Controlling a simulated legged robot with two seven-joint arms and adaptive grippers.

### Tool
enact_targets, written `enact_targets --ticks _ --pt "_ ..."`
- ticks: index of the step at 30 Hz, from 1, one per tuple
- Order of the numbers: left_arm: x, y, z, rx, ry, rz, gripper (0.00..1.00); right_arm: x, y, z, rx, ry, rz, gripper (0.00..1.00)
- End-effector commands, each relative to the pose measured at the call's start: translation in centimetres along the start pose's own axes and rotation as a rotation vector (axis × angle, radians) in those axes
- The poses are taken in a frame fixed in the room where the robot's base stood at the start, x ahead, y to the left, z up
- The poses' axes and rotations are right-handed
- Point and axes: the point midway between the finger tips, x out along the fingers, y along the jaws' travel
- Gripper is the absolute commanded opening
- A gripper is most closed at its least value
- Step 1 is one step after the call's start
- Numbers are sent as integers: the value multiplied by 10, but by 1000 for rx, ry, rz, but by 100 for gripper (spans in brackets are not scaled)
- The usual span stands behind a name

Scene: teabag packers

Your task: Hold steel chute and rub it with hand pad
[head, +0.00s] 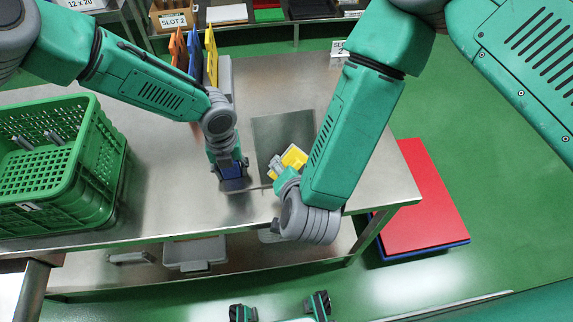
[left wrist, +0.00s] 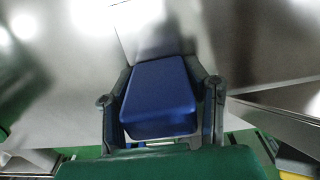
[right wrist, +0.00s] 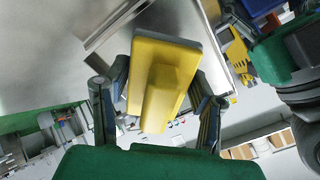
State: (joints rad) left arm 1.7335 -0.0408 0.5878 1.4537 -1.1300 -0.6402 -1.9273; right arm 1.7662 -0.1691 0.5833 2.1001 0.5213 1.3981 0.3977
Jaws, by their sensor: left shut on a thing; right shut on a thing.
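The steel chute (head: 275,132) is a grey sheet-like piece over the middle of the steel table, and its bright metal also shows in the right wrist view (right wrist: 60,55). My left gripper (head: 232,180) is shut on a blue block (left wrist: 160,98) at the chute's near left side. Steel runs on beyond this block in the left wrist view; how they join is hidden. My right gripper (right wrist: 155,95) is shut on the yellow hand pad (right wrist: 165,70), which has a raised grip and a grey underside. The pad (head: 294,157) is at the chute's near right part; contact is unclear.
A green crate (head: 105,190) stands on the steel table (head: 165,190) at the left. Orange, blue and yellow boards (head: 211,55) stand upright in a grey rack at the back. A red slab (head: 425,205) lies on the floor at the right. Grey bins (head: 195,252) sit below.

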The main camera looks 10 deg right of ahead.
Motion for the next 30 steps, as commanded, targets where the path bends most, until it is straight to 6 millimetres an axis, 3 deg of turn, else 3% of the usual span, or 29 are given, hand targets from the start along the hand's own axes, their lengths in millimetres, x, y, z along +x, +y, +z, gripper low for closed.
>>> enact_targets --ticks 4,17,30 --pt "0 1 0 -2 1 1 1 -10 0 0 0 -2 -1 16" --pt "0 1 0 -2 0 1 1 -14 0 0 0 -1 -1 16" --pt "0 1 1 -2 0 1 1 -41 0 0 0 0 -1 16"
